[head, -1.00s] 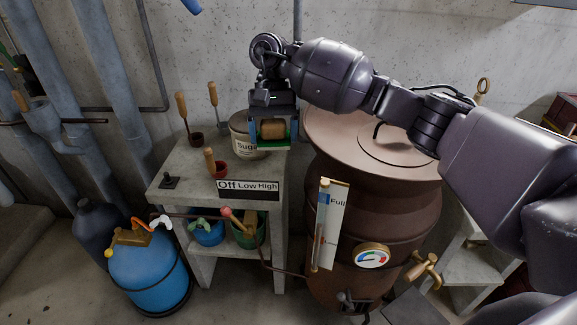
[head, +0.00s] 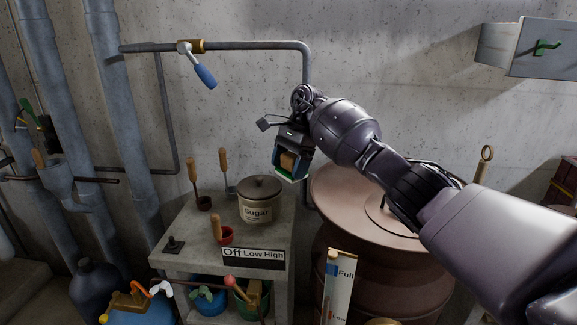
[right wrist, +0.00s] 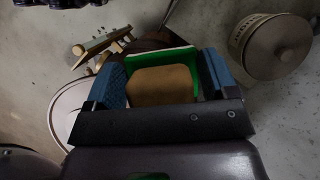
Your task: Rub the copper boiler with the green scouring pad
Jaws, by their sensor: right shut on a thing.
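The copper boiler (head: 345,195) stands right of the concrete stand, with a wide pinkish-brown top and a darker body. In the right wrist view, a pale round surface (right wrist: 65,112) at the left looks like its top. My right gripper (head: 287,168) is shut on the green scouring pad (right wrist: 160,57), which has a tan wooden block on it. Green edges show between the blue finger pads. The gripper holds the pad in the air between the sugar jar and the boiler top, seemingly clear of both. My forearm hides part of the boiler. My left gripper is out of view.
A pipe with a blue-handled valve (head: 203,75) runs along the wall. A grey box (head: 540,50) is at upper right.

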